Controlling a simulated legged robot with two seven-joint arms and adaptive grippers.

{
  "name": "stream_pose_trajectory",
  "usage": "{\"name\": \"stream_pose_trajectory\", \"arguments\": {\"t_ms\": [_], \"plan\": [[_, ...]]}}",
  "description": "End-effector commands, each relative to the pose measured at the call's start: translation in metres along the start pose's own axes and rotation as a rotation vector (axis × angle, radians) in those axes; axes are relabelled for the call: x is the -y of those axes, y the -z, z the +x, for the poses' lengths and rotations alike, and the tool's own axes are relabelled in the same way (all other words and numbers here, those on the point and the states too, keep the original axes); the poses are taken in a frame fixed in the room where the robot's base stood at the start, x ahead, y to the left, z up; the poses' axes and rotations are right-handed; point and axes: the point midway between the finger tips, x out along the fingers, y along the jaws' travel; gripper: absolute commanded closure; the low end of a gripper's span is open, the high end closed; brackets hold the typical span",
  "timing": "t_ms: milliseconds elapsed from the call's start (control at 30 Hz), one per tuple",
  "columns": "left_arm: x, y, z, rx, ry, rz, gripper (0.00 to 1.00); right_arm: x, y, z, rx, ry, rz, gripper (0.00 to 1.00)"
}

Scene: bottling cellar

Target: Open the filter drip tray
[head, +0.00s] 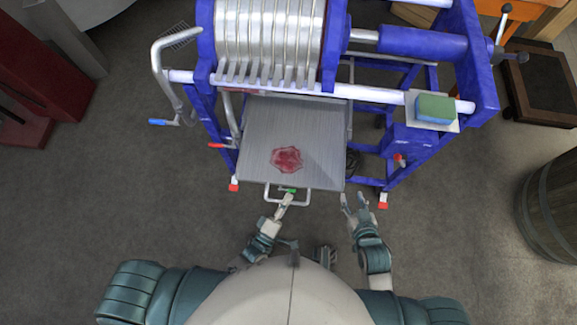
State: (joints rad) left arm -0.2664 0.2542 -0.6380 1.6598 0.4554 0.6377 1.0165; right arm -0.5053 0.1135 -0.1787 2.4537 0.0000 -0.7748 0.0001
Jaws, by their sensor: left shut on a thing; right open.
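The filter drip tray (265,135) is a flat grey metal tray with a dark red wet stain (287,160) near its front. It sticks out toward me from below the filter plates. A pale loop handle (307,197) with a small green patch is at its front edge. My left gripper (287,199) is shut on the handle of the drip tray, near the handle's middle. Its fingertips partly cover the handle. My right gripper (352,200) is open and empty, just off the tray's front right corner.
The blue filter frame (420,45) holds a stack of pale plates (268,35). A green and blue sponge (435,108) lies on a small plate at right. Pipes with blue and red-handled valves are at left. A barrel (553,205) stands far right. Floor around me is clear.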

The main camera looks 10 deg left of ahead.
Motion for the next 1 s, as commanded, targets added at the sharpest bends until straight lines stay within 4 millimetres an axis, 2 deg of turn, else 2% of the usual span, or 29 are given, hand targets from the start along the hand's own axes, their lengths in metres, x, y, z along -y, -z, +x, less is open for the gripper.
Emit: {"name": "stream_pose_trajectory", "arguments": {"t_ms": [33,200,600,633,733,1000], "plan": [[0.002,-0.004,-0.009,0.005,0.012,0.0,1.0,-0.001,-0.002,-0.001,0.016,-0.001,0.0,0.58],[0.001,-0.009,-0.022,0.005,0.012,0.001,1.0,-0.002,-0.009,-0.003,0.053,-0.004,-0.001,0.58],[0.001,-0.01,-0.025,0.005,0.015,0.001,1.0,-0.002,-0.011,-0.003,0.062,-0.005,0.0,0.58],[0.001,-0.01,-0.025,0.005,0.016,0.001,0.86,-0.002,-0.011,-0.003,0.062,-0.004,0.0,0.58],[0.001,-0.01,-0.025,0.004,0.014,0.0,0.62,-0.002,-0.011,-0.003,0.061,-0.004,0.0,0.58],[-0.002,-0.009,-0.023,0.002,0.007,0.001,0.62,-0.002,-0.01,-0.003,0.06,-0.004,-0.001,0.58]]}}
